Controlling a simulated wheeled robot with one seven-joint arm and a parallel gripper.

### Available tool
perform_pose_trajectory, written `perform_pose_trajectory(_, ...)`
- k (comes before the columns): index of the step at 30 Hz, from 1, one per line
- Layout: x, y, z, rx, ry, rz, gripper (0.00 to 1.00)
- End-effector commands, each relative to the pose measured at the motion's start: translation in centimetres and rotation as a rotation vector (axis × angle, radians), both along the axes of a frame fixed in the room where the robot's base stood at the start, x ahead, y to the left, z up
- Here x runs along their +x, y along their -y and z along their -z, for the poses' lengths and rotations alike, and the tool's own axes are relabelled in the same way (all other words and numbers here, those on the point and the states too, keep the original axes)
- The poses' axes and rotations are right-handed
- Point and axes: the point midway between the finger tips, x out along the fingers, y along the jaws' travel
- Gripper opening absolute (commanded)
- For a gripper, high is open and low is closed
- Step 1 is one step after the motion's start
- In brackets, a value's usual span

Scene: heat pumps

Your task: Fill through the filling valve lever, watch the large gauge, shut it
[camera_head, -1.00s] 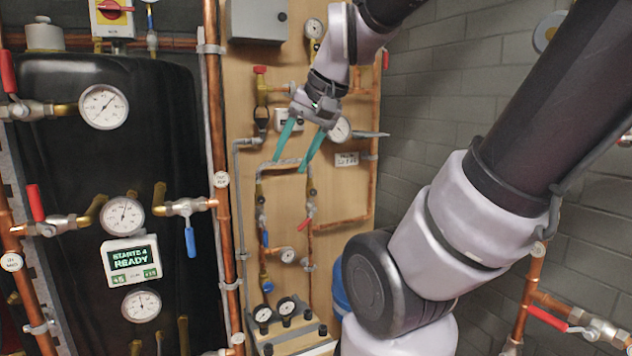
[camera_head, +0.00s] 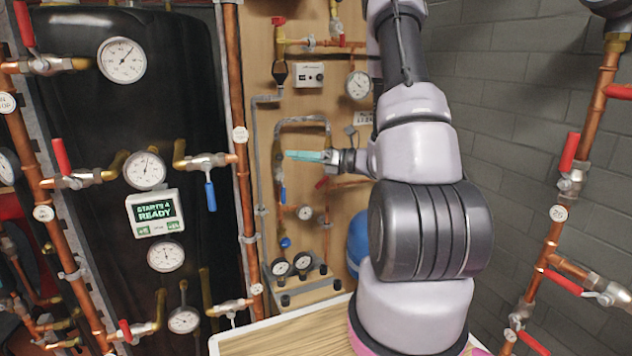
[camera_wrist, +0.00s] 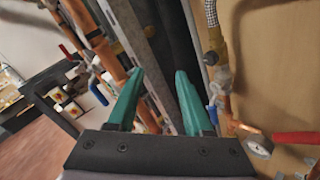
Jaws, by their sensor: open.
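My gripper (camera_head: 298,156) is open and empty, in front of the wooden board, with its teal fingers pointing left. In the wrist view the two fingers of my gripper (camera_wrist: 158,78) stand apart with nothing between them. On the board a blue lever (camera_head: 283,195) hangs just below the fingers; a blue handle (camera_wrist: 213,108) shows right of the fingers in the wrist view. A red lever (camera_head: 322,183) sits close to my gripper; a red lever also shows in the wrist view (camera_wrist: 297,138). I cannot tell which is the filling valve lever. A round gauge (camera_head: 358,85) is higher on the board, its reading unclear.
A small gauge (camera_head: 305,212) and two black-rimmed gauges (camera_head: 290,265) sit lower on the board. A black tank (camera_head: 95,110) with several gauges and copper pipes stands left. A blue vessel (camera_head: 357,240) is partly behind my arm. Pipes with red levers line the right wall.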

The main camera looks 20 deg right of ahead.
Motion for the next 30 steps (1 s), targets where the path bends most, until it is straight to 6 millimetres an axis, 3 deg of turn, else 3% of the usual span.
perform_pose_trajectory(1, 0.9, 2.3, 2.5, 0.069, -0.054, 0.095, 0.51)
perform_pose_trajectory(6, 2.4, 8.9, 8.9, 0.237, -0.163, 0.379, 0.51)
perform_pose_trajectory(9, 2.3, 11.7, 11.5, 0.292, -0.198, 0.492, 0.51)
perform_pose_trajectory(12, 2.2, 13.2, 13.0, 0.321, -0.215, 0.555, 0.51)
perform_pose_trajectory(17, 2.9, 13.4, 13.6, 0.331, -0.221, 0.576, 0.51)
perform_pose_trajectory(30, 10.3, 10.8, 13.4, 0.329, -0.217, 0.572, 0.51)
